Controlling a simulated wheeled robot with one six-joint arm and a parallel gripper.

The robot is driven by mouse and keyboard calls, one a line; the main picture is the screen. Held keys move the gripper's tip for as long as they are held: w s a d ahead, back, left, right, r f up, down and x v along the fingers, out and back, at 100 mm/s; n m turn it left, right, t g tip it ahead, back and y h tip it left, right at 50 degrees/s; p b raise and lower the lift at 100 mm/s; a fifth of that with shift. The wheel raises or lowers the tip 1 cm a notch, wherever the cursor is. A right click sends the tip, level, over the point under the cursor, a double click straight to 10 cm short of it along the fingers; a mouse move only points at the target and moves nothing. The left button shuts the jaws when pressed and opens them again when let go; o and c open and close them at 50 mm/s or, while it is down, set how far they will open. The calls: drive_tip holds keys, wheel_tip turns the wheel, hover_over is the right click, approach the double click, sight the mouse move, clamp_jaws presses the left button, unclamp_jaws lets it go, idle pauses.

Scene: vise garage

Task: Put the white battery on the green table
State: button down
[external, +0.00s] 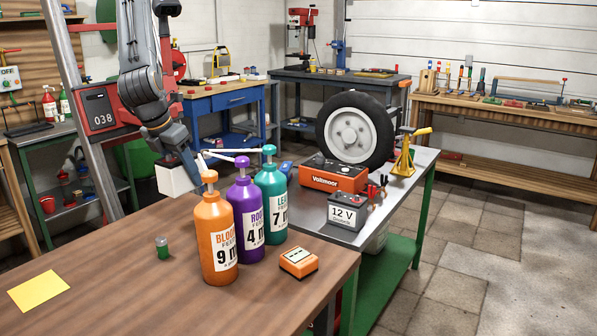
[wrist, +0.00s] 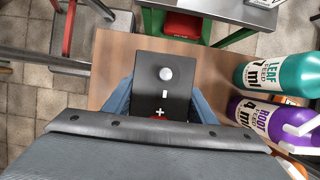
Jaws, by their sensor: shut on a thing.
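The white battery (external: 174,180) is held in my gripper (external: 182,155) at the far edge of the brown wooden table, behind the orange bottle. In the wrist view its dark top (wrist: 165,82) shows a round white terminal and plus and minus marks, between the blue fingers. My gripper is shut on it. A metal-topped table with green legs (external: 427,172) stands at the centre right. Another green-framed bench (external: 118,165) stands at the far left.
Orange (external: 217,245), purple (external: 245,222) and teal (external: 272,205) bottles stand close right of the battery. The wooden table's front left is mostly clear.

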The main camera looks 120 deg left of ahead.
drive_tip(key=w+a+f+n+g+h+b, duration=0.15)
drive_tip(key=w+a+n, duration=0.35)
drive_tip(key=a, duration=0.6)
drive_tip(key=w+a+f+n+g+h+b, duration=0.1)
drive_tip(key=w+a+f+n+h+b, duration=0.15)
drive_tip(key=a+n, duration=0.7)
drive_tip(key=w+a+f+n+g+h+b, duration=0.1)
drive_tip(key=w+a+f+n+g+b, duration=0.3)
drive_tip(key=a, duration=1)
drive_tip(key=shift+w+d+f+m+t+p, duration=0.15)
drive_tip(key=shift+f+t+p, duration=0.25)
drive_tip(key=shift+f, duration=1.15)
drive_tip(key=shift+w+f+m+t+p, duration=0.1)
drive_tip(key=shift+w+f+t+p, duration=0.2)
drive_tip(key=shift+f, duration=1.3)
drive_tip(key=shift+w+d+f+m+t+p, duration=0.1)
drive_tip(key=shift+f+t+p, duration=0.3)
drive_tip(key=shift+f, duration=1.15)
drive_tip(key=shift+f, duration=0.15)
drive_tip(key=c, duration=0.8)
unclamp_jaws()
